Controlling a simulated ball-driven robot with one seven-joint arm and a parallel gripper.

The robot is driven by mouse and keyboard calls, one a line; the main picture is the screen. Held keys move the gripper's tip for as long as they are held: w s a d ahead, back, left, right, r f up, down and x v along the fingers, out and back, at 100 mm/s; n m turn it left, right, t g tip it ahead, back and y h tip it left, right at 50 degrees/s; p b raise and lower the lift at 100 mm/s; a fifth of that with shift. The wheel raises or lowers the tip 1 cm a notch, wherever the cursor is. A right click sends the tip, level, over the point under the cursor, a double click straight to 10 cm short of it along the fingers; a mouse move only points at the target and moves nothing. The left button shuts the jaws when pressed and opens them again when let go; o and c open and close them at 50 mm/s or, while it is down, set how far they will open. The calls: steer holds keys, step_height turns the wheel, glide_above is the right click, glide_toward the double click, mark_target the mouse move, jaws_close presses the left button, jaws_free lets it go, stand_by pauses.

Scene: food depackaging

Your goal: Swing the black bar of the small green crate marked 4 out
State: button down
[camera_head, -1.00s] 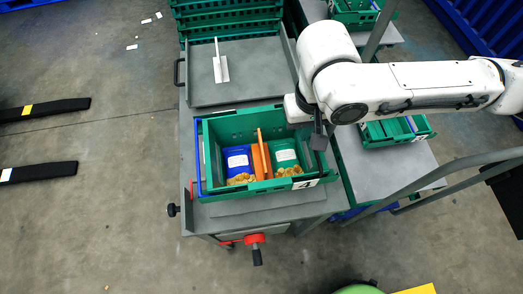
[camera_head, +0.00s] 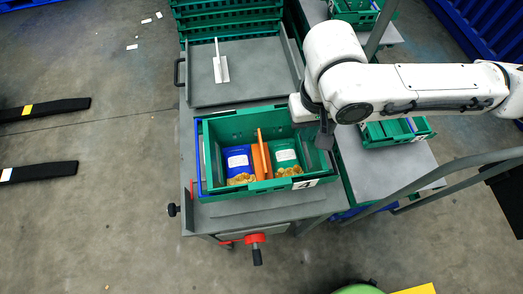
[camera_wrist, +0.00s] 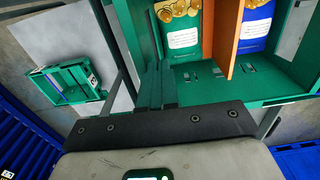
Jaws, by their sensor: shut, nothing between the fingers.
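The small green crate marked 4 (camera_head: 235,193) stands on the grey cart, with its number label at the front right corner. In it are a blue packet (camera_head: 238,160) and a green packet (camera_head: 287,155), parted by an orange divider (camera_head: 263,155), with yellow-brown food pieces at the front. The crate also shows in the wrist view (camera_wrist: 285,98). I cannot make out the black bar.
The grey cart top (camera_head: 240,88) is mostly bare behind the crate. Stacked green crates (camera_head: 225,22) stand at the back. Another small green crate (camera_head: 392,130) sits on a lower grey surface to the right. A grey rail (camera_head: 440,172) crosses at the right.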

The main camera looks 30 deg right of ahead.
step_height(320, 180, up, 8)
steer(key=p, duration=0.7)
steer(key=shift+w+a, duration=0.15)
steer(key=shift+a, duration=0.3)
steer(key=shift+f, duration=0.1)
